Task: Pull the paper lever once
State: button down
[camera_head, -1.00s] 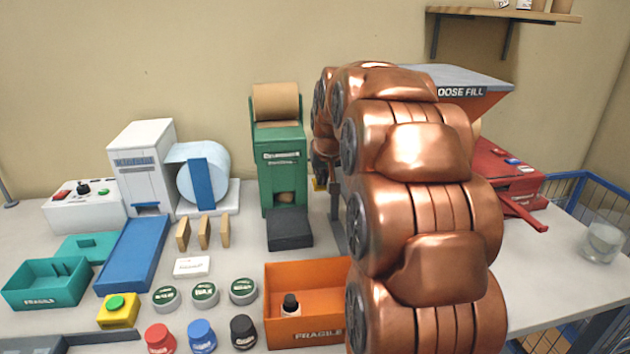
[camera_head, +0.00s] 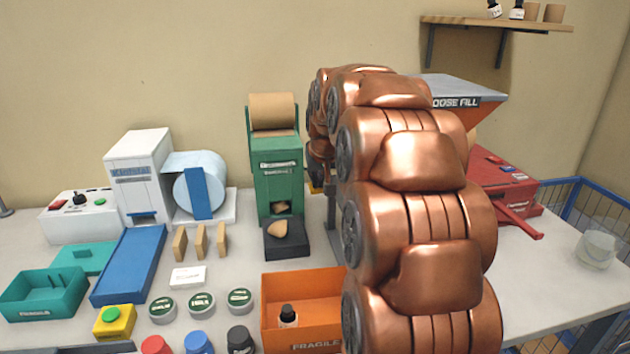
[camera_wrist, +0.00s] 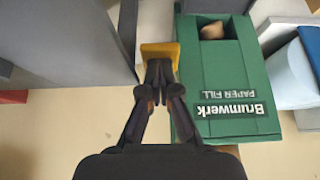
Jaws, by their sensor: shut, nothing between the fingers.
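The green paper fill machine (camera_head: 277,180) stands at the back of the table with a brown paper roll (camera_head: 272,112) on top. Crumpled brown paper (camera_head: 278,229) lies on the dark tray (camera_head: 287,246) below its slot, and more paper shows in the slot. The yellow lever handle (camera_wrist: 160,50) is beside the machine in the wrist view; in the head view only a sliver shows past my arm. My gripper (camera_wrist: 158,72) is shut and empty, its fingertips at the handle's edge. I cannot tell whether they touch it.
A grey-topped loose fill hopper (camera_head: 462,92) stands right of my arm, with a red machine (camera_head: 505,180) below. An orange crate (camera_head: 270,325), several tins and small wooden blocks (camera_head: 200,241) are in front and left. The table's right end is mostly clear.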

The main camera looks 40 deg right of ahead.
jog(key=shift+r, duration=0.4)
jog(key=w+d+r+v, duration=0.1)
jog(key=w+v, duration=0.1)
jog(key=v, duration=1.1)
jog(key=shift+r, duration=0.1)
jog(key=s+a+f+n+g+y+p, duration=0.1)
jog(key=s+a+f+p, duration=0.1)
jog(key=s+a+f, duration=0.2)
jog(key=s+a+f+n+g+y+p, duration=0.1)
jog(key=s+a+f+n+g, duration=0.1)
jog(key=s+a+f, duration=0.3)
jog(key=s+a+f+n+g+y+p, duration=0.1)
jog(key=s+a+f, duration=0.4)
jog(key=s+a, duration=0.6)
jog(key=shift+s+a+g+p, duration=0.15)
jog(key=shift+a+g+p, duration=0.25)
jog(key=shift+a, duration=0.65)
jog(key=shift+s+a+g+p, duration=0.2)
jog(key=shift+a+p, duration=0.25)
jog(key=shift+a, duration=0.65)
jog(key=s+a+f+n+g+p, duration=0.1)
jog(key=s+a+f+g, duration=0.1)
jog(key=s, duration=0.8)
notch_tip(320, 180, down, 3)
jog(key=shift+s+a+r+n, duration=0.15)
jog(key=shift+s+a+n, duration=0.15)
jog(key=shift+a, duration=0.2)
